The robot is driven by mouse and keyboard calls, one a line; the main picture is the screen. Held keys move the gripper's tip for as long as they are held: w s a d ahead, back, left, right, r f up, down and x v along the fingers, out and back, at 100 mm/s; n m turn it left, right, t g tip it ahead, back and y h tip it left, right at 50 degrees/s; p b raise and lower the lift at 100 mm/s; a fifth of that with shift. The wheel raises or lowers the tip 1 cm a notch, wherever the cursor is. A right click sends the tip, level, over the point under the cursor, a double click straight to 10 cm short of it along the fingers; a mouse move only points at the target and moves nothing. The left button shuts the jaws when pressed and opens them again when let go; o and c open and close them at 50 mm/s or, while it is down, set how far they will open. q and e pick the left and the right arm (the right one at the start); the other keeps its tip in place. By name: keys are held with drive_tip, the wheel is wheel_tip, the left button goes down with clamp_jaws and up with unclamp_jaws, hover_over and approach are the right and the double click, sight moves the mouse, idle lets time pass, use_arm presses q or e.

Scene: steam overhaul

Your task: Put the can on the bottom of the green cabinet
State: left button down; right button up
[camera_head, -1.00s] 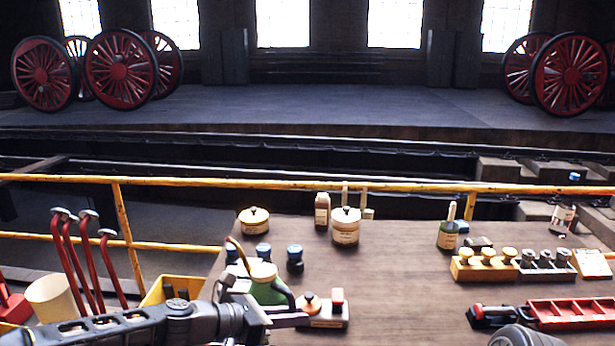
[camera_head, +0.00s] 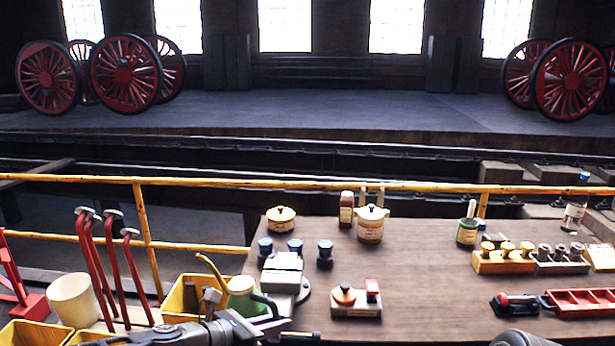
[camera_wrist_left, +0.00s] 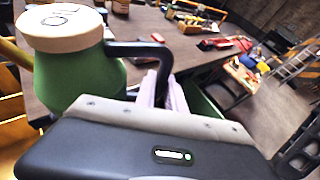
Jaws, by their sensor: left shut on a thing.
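The can is a green oil can (camera_head: 241,304) with a cream lid, a thin yellow spout and a dark handle. In the left wrist view the can (camera_wrist_left: 75,75) is large and roughly upright at the left, its lid marked with lettering. My left gripper (camera_wrist_left: 163,90) is shut on the can's dark handle. In the head view the can is by the bench's left edge, in front of a yellow bin. No green cabinet is clearly recognisable; a green surface (camera_wrist_left: 205,112) shows right of the fingers. My right gripper is not in view.
Yellow bins (camera_head: 186,297), red-handled tools (camera_head: 105,265) and a cream bucket (camera_head: 73,299) stand left. A yellow rail (camera_head: 330,184) runs behind.

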use_arm(q)
drive_tip(key=a+f+n+t+y+b, duration=0.1)
drive_tip(key=a+f+n+t+y, duration=0.1)
drive_tip(key=a+n+y, duration=0.3)
drive_tip(key=w+a+f+n+t+y+b, duration=0.1)
drive_tip(key=a+f+n+t+y, duration=0.2)
drive_tip(key=a, duration=0.5)
drive_tip(key=shift+a+f+n+y, duration=0.25)
drive_tip(key=shift+f+n+y, duration=0.6)
drive_tip(key=shift+y, duration=0.35)
drive_tip(key=shift+r, duration=0.15)
drive_tip(key=v, duration=0.4)
drive_tip(key=shift+s+r, duration=0.1)
drive_tip(key=shift+r, duration=0.2)
